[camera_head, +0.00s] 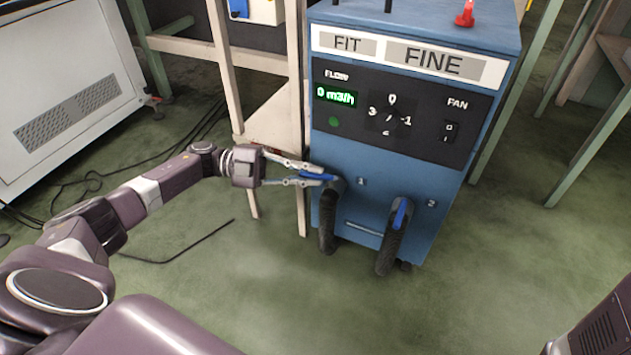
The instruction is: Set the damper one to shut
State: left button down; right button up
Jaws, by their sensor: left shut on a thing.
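A blue fume extraction cabinet (385,160) stands in front of me. Its front has two dark hoses with blue damper levers, labelled 1 and 2. The damper one lever (317,177) points left, across its hose (328,220). My left gripper (318,178) is shut on this lever at the cabinet's left side. The fingers partly hide it. The damper two lever (401,212) on the right hose (389,247) stands roughly upright, along its hose. My right gripper is out of view.
The panel has a green flow display (336,96) reading 0 m3/h, a dial (390,117) and a fan switch (449,131). A wooden bench frame (226,65) stands close behind my left gripper. Dark cables lie on the green floor (240,290), which is clear in front.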

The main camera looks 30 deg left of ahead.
pick_arm(q)
jog(key=shift+f+g, duration=0.1)
jog(key=shift+g, duration=0.2)
jog(key=c, duration=2.3)
grip_release()
jog(key=v, duration=1.2)
jog(key=shift+c, duration=0.4)
